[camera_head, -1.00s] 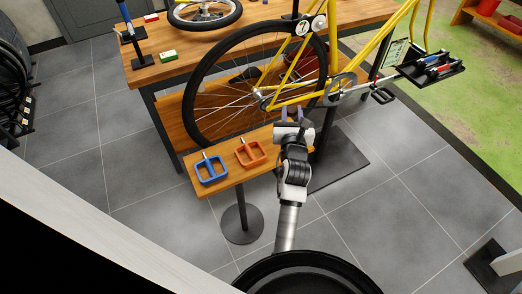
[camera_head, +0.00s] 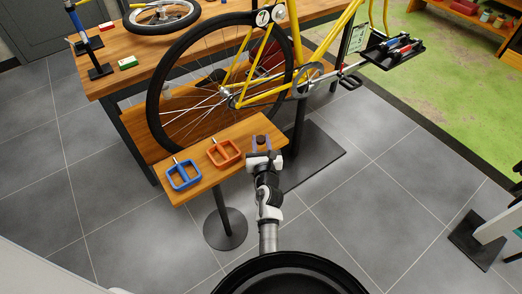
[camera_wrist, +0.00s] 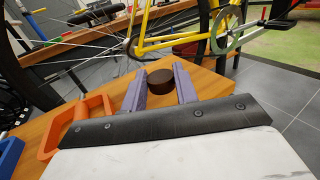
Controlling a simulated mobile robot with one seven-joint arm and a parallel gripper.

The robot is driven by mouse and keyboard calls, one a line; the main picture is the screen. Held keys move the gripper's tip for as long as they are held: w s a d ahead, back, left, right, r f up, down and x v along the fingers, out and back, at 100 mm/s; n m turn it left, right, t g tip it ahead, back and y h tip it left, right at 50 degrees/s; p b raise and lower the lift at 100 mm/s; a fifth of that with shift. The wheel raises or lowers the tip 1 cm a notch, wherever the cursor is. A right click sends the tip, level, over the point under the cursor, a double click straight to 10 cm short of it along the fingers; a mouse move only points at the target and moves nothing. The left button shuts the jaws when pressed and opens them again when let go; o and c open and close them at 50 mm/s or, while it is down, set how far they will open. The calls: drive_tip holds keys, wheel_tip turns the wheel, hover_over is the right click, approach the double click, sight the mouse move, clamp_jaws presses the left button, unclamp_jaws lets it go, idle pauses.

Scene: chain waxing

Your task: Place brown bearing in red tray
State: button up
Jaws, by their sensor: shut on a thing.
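The brown bearing (camera_wrist: 160,82) is a dark round disc between my fingertips at the right end of the small wooden table (camera_head: 205,187). My gripper (camera_head: 261,142) has purple fingers and is shut on it; the fingers also show in the wrist view (camera_wrist: 161,88). I cannot tell whether the bearing touches the tabletop. The red tray (camera_head: 235,160), orange-red with a handle, lies on the table left of my gripper. It shows partly in the wrist view (camera_wrist: 47,150), at the left. Its inside looks empty.
A blue tray (camera_head: 172,184) lies left of the red one. A yellow bicycle (camera_head: 272,90) on a stand rises just behind the table. A larger workbench (camera_head: 115,82) with a loose wheel (camera_head: 165,24) stands further back. Tabletop between my gripper and the red tray is clear.

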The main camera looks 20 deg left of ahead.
sight(261, 148)
drive_tip(key=shift+f+b, duration=0.8)
drive_tip(key=shift+f, duration=0.7)
drive_tip(key=shift+f, duration=0.2)
drive_tip(key=o, duration=0.9)
drive_tip(key=shift+o, duration=0.2)
drive_tip(key=shift+r, duration=0.1)
